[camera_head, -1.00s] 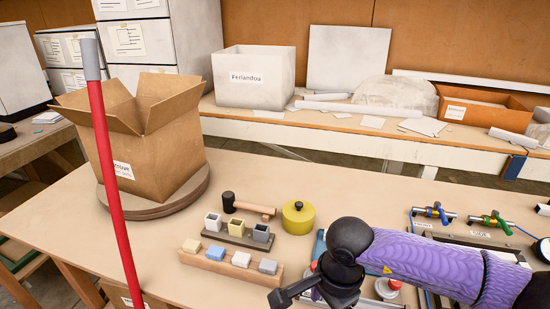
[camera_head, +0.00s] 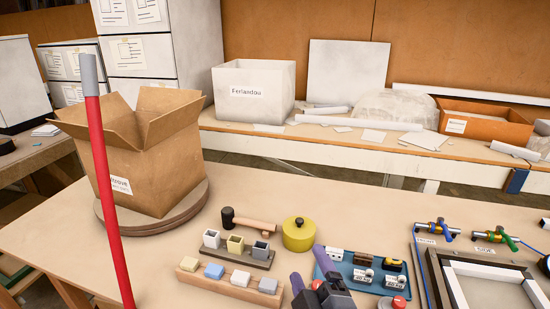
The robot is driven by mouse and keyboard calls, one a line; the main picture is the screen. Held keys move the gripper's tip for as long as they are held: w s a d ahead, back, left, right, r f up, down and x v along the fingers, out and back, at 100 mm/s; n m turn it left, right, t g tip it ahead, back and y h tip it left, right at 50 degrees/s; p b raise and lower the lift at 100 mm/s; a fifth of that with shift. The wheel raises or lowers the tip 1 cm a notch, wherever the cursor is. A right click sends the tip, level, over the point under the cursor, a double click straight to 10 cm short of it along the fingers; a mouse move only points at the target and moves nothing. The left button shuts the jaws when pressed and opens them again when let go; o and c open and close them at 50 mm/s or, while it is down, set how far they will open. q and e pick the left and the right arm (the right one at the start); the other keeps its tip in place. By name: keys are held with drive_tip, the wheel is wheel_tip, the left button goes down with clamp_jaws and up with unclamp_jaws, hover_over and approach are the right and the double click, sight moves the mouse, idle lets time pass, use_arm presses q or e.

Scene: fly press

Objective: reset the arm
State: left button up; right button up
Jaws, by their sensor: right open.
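My right gripper (camera_head: 322,292) is dark and sits at the bottom edge of the view, right of the middle. It is open, with nothing seen between its fingers. It is in front of a blue tray (camera_head: 372,277) and covers part of its left side. My left gripper is not in view.
An open cardboard box (camera_head: 150,165) stands on a round turntable (camera_head: 165,222). A hammer (camera_head: 250,223), a yellow pot (camera_head: 298,236) and wooden holders with small blocks (camera_head: 228,282) lie mid-table. A dark frame (camera_head: 435,270) and valves (camera_head: 437,230) are at right.

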drive_tip(key=s+d+f+m+g+h, duration=0.4)
drive_tip(key=s+d+f+m+g, duration=0.15)
drive_tip(key=f+m, duration=0.35)
drive_tip(key=s+d+f+m+g, duration=0.2)
drive_tip(key=s+f+g, duration=0.25)
drive_tip(key=s, duration=0.35)
drive_tip(key=s+d+f+m+g, duration=0.2)
drive_tip(key=s+f+g, duration=0.25)
drive_tip(key=s, duration=0.25)
wheel_tip(320, 180, down, 17)
drive_tip(key=s+g, duration=0.2)
drive_tip(key=s+d+f, duration=0.3)
drive_tip(key=s+f, duration=0.8)
drive_tip(key=s, duration=0.3)
drive_tip(key=shift+d+n+g+h, duration=0.3)
drive_tip(key=shift+d+n+g, duration=0.05)
drive_tip(key=shift+d+n, duration=0.05)
